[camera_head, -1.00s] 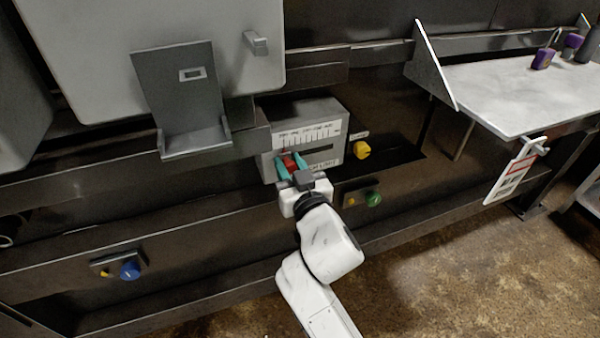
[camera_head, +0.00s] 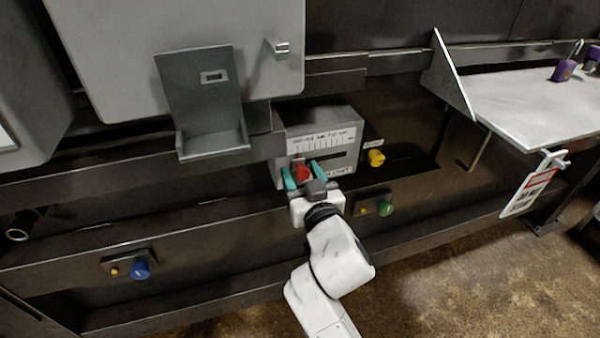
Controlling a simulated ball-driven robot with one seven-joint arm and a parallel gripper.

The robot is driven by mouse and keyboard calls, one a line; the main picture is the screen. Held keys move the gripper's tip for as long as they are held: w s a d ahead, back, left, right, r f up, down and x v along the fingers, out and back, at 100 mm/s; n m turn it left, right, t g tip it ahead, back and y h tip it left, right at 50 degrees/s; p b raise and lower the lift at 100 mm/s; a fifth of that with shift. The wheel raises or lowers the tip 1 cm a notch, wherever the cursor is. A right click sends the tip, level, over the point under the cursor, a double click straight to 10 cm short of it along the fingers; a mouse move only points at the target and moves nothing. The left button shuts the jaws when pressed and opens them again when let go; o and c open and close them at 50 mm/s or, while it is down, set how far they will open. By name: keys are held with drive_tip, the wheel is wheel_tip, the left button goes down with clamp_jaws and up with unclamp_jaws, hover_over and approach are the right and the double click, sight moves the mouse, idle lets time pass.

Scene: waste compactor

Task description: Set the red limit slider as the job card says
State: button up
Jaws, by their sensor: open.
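The red limit slider (camera_head: 302,173) sits near the left end of the slot in a grey limit box (camera_head: 346,168). A white scale strip (camera_head: 322,140) with tick marks runs above the slot; its lettering is too small to read surely. My gripper (camera_head: 304,176) is open, with one teal finger on each side of the red slider. I cannot tell whether the fingers touch it. A hanging card (camera_head: 528,193) with a red band, perhaps the job card, is at the right; its print is unreadable here.
A yellow knob (camera_head: 376,157) is just right of the box. A green button (camera_head: 386,208) is below it, and a blue knob (camera_head: 140,270) is at lower left. A grey bracket (camera_head: 212,147) juts out at upper left. A pale table (camera_head: 530,105) with purple padlocks stands at right.

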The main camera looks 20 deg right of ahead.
drive_tip(key=s, duration=1)
drive_tip(key=shift+b, duration=0.3)
drive_tip(key=shift+a, duration=0.1)
drive_tip(key=s+d+f+m+g+h, duration=0.25)
drive_tip(key=s+d+f+g, duration=0.35)
drive_tip(key=d+f, duration=0.5)
drive_tip(key=s+d+f+g, duration=0.2)
drive_tip(key=s+f+g, duration=0.5)
drive_tip(key=s+f, duration=0.4)
drive_tip(key=s+f+n+g+y, duration=0.2)
drive_tip(key=s+f+g, duration=0.1)
drive_tip(key=s, duration=0.7)
wheel_tip(320, 180, up, 12)
drive_tip(key=s+g+p, duration=0.1)
drive_tip(key=p, duration=1.1)
drive_tip(key=shift+a+r, duration=0.2)
drive_tip(key=shift+a, duration=0.2)
drive_tip(key=shift+o, duration=0.3)
